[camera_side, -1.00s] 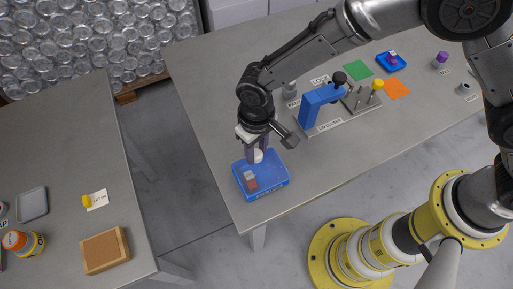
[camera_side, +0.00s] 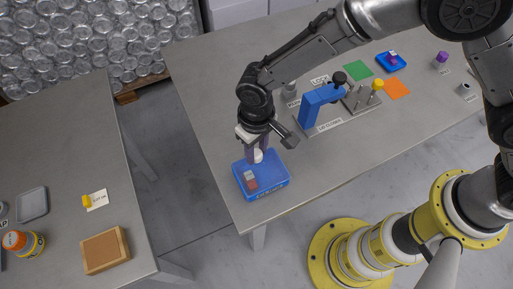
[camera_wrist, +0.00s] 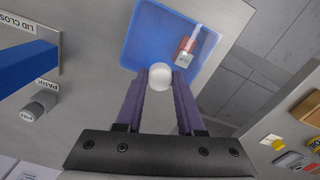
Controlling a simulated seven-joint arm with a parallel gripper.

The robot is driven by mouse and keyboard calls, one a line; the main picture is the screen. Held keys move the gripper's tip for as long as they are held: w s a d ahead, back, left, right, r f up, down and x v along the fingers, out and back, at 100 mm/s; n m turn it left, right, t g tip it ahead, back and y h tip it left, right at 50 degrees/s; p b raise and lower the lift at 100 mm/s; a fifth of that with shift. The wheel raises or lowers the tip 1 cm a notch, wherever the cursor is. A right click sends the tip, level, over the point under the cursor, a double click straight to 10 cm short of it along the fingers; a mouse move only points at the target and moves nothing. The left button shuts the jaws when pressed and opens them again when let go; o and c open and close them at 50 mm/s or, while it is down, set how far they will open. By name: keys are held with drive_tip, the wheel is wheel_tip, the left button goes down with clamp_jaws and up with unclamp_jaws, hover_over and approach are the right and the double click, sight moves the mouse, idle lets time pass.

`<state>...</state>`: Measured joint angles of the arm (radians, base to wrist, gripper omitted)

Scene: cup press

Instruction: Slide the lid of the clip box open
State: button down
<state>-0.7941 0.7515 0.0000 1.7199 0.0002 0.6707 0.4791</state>
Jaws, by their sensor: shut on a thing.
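My gripper (camera_wrist: 160,75) is shut on a small white round piece (camera_wrist: 161,78), one finger on each side. In the side view my gripper (camera_side: 257,148) points down at the blue tray (camera_side: 273,184), with the white piece (camera_side: 258,157) between the fingertips. I cannot tell whether the piece touches the tray floor. A small red and pale block-like item (camera_side: 250,181) lies in the tray, apart from my fingers; the wrist view shows it (camera_wrist: 186,46) just right of the white piece. I cannot make out for certain which thing is the clip box or its lid.
A blue lever fixture (camera_side: 309,110) with a metal plate stands behind the tray. Green (camera_side: 359,68) and orange (camera_side: 397,89) squares and a small blue tray (camera_side: 391,63) lie at the back right. The tray sits near the table's front corner.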

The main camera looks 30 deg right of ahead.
drive_tip(key=w, duration=1)
drive_tip(key=shift+w, duration=0.3)
drive_tip(key=shift+w+r, duration=0.1)
drive_tip(key=c, duration=0.5)
unclamp_jaws()
wheel_tip(320, 180, up, 14)
drive_tip(key=shift+f, duration=0.1)
